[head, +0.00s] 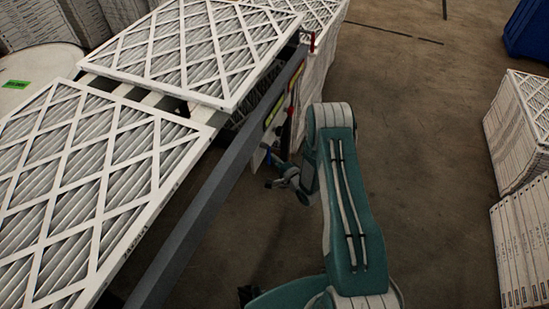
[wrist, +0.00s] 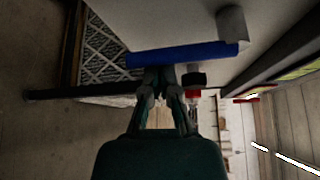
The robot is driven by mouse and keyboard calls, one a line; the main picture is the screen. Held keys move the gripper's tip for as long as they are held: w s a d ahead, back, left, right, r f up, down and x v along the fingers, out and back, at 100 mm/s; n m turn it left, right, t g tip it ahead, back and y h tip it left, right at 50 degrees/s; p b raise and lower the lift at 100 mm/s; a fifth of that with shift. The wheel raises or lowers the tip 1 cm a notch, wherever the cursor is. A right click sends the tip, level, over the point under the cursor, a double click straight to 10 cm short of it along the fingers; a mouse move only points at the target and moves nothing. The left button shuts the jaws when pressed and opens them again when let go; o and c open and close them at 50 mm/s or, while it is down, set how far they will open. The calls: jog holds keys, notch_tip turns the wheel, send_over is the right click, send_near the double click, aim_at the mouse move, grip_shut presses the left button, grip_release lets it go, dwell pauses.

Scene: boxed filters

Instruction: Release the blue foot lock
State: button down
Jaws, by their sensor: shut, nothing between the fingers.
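The blue foot lock (wrist: 190,53) is a long blue bar across the upper middle of the wrist view, with a grey cylindrical piece (wrist: 232,25) at its right end. My gripper (wrist: 160,76) is shut and empty. Its fingertips are at the lower edge of the blue bar, left of its middle; I cannot tell whether they touch it. A black knob-like piece (wrist: 194,79) and a red piece (wrist: 194,91) are just right of the fingers. In the head view, my arm reaches down beside the grey rail, and I cannot make out the lock clearly there.
White-framed pleated filters (head: 90,190) lie on a rack along a long grey rail (head: 205,205) at left. Stacked boxed filters (head: 520,130) stand at the right. A blue bin (head: 528,30) is at the top right. The concrete floor (head: 430,120) between is clear.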

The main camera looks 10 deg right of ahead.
aim_at(257, 161)
jog(key=shift+s+a+r+m+g, duration=0.55)
jog(key=shift+s+r+m+g, duration=0.1)
jog(key=shift+s+m, duration=0.15)
jog(key=shift+s+a+r+m+g, duration=0.55)
jog(key=shift+s+a+m+g, duration=0.05)
jog(key=shift+s+m, duration=0.2)
jog(key=shift+s+a+r+m+g, duration=0.6)
jog(key=shift+s+m+g, duration=0.1)
jog(key=shift+m, duration=0.1)
jog(key=shift+r, duration=0.15)
jog(key=shift+f, duration=0.5)
jog(key=s+d+r, duration=0.2)
jog(key=s+d, duration=0.3)
jog(key=d, duration=0.3)
jog(key=shift+s, duration=0.35)
